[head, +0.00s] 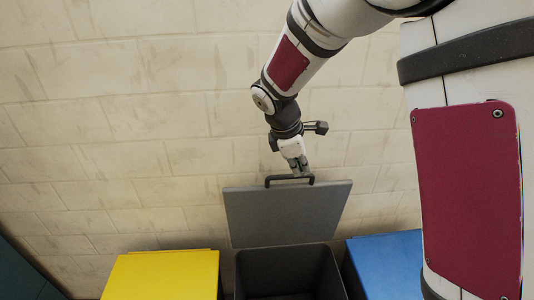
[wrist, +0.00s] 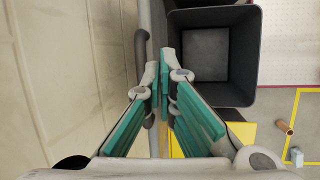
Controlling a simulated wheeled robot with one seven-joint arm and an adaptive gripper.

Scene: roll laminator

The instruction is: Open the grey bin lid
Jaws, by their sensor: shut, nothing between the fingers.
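The grey bin lid (head: 285,215) stands raised, nearly upright, at the back of the grey bin (head: 290,256), against the wall side. Its dark handle (head: 289,178) is at the lid's top edge. The wrist view shows the lid edge-on (wrist: 158,30), and the open, empty-looking grey bin (wrist: 207,55) to its right. My gripper (head: 301,172) is at the handle, with its fingertips close to it; I cannot tell if they touch. In the wrist view my gripper (wrist: 164,58) has its fingertips together with nothing between them. Part of the handle (wrist: 141,55) shows left of the fingers.
A yellow bin (head: 165,275) stands left of the grey one and a blue bin (head: 388,265) stands right, both with lids down. A pale block wall (head: 120,120) is close behind. In the wrist view a brown cylinder (wrist: 285,127) and a small pale object (wrist: 297,156) lie on the floor.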

